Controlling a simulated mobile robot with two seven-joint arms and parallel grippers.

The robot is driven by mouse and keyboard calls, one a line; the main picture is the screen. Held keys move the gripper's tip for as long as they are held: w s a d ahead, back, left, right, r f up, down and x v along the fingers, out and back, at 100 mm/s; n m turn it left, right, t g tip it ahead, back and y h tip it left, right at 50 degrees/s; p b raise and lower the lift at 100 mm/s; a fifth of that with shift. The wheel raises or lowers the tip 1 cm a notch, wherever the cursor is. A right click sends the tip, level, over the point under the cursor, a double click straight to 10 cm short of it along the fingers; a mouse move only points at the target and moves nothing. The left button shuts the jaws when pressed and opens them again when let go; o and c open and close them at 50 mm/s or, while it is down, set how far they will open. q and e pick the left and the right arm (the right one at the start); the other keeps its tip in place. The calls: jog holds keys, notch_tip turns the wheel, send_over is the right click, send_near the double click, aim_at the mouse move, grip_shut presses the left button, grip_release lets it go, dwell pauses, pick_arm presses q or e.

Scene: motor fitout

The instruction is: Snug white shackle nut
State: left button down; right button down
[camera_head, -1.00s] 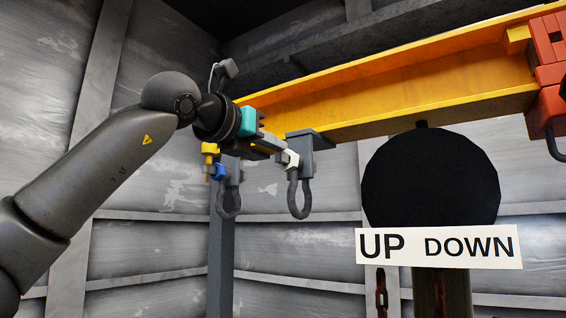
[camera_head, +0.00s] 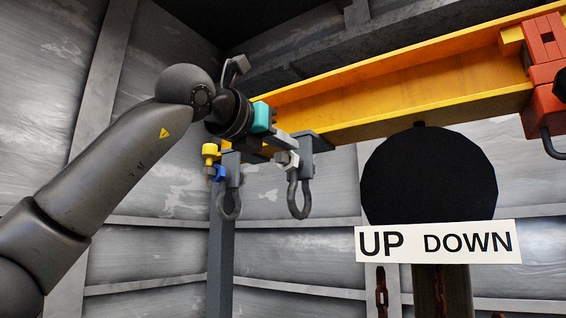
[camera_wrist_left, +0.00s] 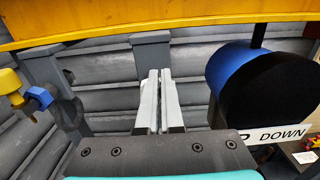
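The white nut (camera_head: 284,159) sits at the upper end of the right-hand grey shackle (camera_head: 299,197), which hangs from a grey bracket (camera_head: 316,143) under the yellow beam. My left gripper (camera_head: 291,143) is just above the nut in the head view, and its fingers partly overlap the bracket there. In the left wrist view its two pale fingers (camera_wrist_left: 160,98) lie close together with only a narrow gap, and no nut shows between them. The nut is hidden in that view, so contact is unclear. My right gripper is not in view.
A second shackle (camera_head: 229,203) with a blue nut (camera_head: 217,173) and a yellow part (camera_head: 209,152) hangs to the left. The yellow beam (camera_head: 400,95) runs above. A black round motor (camera_head: 430,175) and the UP DOWN sign (camera_head: 437,243) stand to the right.

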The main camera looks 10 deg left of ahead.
pick_arm(q)
jog(key=shift+d+f, duration=0.1)
jog(key=b+v, duration=0.2)
jog(key=v, duration=0.4)
jog(key=shift+r, duration=0.4)
jog(key=shift+s+d+b, duration=0.1)
jog(key=shift+d+b, duration=0.15)
jog(key=shift+b, duration=0.05)
